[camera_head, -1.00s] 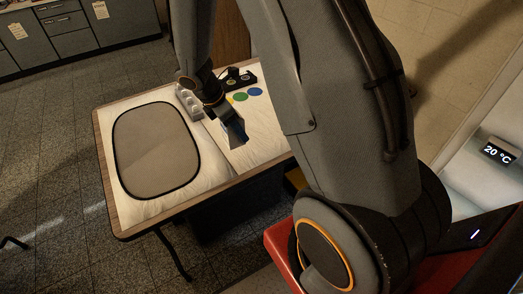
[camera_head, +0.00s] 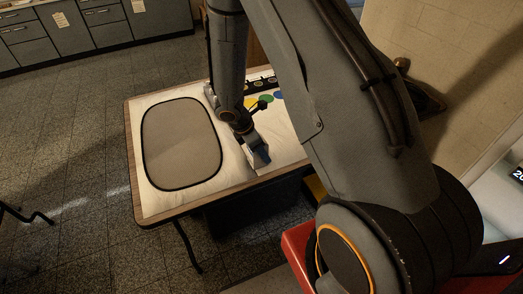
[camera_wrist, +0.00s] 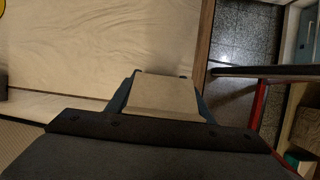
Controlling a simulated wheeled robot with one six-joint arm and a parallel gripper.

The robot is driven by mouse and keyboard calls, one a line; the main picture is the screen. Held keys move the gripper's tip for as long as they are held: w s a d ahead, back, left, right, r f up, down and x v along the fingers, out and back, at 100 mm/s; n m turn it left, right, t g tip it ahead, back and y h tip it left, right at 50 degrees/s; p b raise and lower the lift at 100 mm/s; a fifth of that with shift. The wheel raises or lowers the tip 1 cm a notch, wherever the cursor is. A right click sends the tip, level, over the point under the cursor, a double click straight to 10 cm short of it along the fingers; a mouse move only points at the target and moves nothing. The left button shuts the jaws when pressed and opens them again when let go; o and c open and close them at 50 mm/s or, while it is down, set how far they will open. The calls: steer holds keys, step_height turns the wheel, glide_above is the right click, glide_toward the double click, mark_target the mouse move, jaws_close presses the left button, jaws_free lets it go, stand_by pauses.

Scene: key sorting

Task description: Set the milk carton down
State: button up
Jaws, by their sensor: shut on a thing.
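My gripper (camera_head: 258,158) is over the front part of the table, right of the grey mat. In the wrist view my gripper (camera_wrist: 162,92) has its two bluish fingers pressed on either side of a pale beige box-shaped thing, which I take to be the milk carton (camera_wrist: 163,97). Its far end shows between the fingertips, over the pale cloth. In the head view the carton is mostly hidden by the gripper. I cannot tell whether its underside touches the table.
Coloured discs, one green (camera_head: 266,99), and a dark strip (camera_head: 260,85) lie at the back.

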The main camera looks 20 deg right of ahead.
steer(key=shift+f, duration=0.15)
steer(key=o, duration=1.7)
steer(key=shift+c, duration=0.2)
